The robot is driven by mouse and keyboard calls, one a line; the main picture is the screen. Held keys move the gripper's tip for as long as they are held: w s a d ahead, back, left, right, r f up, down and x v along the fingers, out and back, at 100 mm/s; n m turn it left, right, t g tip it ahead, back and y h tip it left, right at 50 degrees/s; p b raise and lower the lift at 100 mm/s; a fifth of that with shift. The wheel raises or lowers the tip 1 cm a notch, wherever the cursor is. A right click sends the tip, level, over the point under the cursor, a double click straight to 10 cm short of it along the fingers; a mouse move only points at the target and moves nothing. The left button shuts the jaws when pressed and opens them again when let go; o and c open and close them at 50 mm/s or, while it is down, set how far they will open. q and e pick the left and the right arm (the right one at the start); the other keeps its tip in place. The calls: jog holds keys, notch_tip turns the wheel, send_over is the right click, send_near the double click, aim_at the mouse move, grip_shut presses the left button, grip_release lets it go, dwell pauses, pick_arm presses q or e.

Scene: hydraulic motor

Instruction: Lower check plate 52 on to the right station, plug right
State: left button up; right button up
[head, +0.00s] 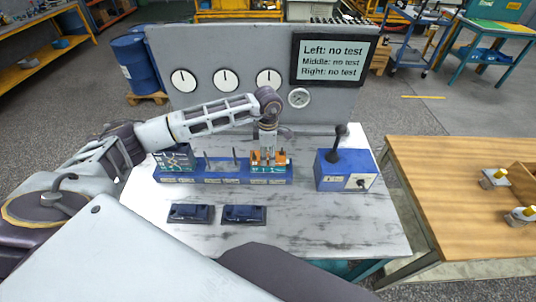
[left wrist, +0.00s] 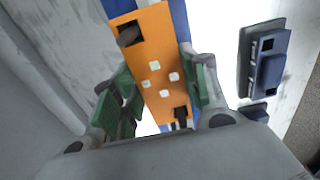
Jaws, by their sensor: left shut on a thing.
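An orange plate, taken as check plate 52 (head: 256,157), is at the right station of the blue station bar (head: 223,180); no number is readable on it. My left gripper (head: 268,148) points straight down over that station. In the left wrist view the orange plate (left wrist: 152,58) lies between the green finger pads of my left gripper (left wrist: 160,92), which is shut on it. Dark pins show in its two square end holes; whether the plate is fully seated is hidden. The middle station has bare upright pins (head: 235,156). My right gripper is not in view.
A grey-green unit (head: 175,158) stands at the left station. A blue box (head: 332,178) with a black lever stands right of the bar. Two dark blue blocks (head: 190,213) (head: 244,214) lie in front. A screen (head: 333,61) reads "no test" for all stations.

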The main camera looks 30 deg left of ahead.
aim_at(268, 155)
pick_arm(q)
jog(key=shift+f, duration=0.15)
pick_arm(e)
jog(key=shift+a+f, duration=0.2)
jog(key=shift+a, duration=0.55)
pick_arm(q)
jog(key=shift+f, duration=0.15)
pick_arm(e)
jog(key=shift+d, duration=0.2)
pick_arm(q)
jog(key=shift+f+b, duration=0.15)
jog(key=shift+b, duration=0.25)
jog(key=shift+f, duration=0.1)
jog(key=o, duration=1.2)
jog(key=shift+c, duration=0.2)
jog(key=o, duration=0.4)
jog(key=shift+c, duration=0.2)
notch_tip(268, 155, up, 12)
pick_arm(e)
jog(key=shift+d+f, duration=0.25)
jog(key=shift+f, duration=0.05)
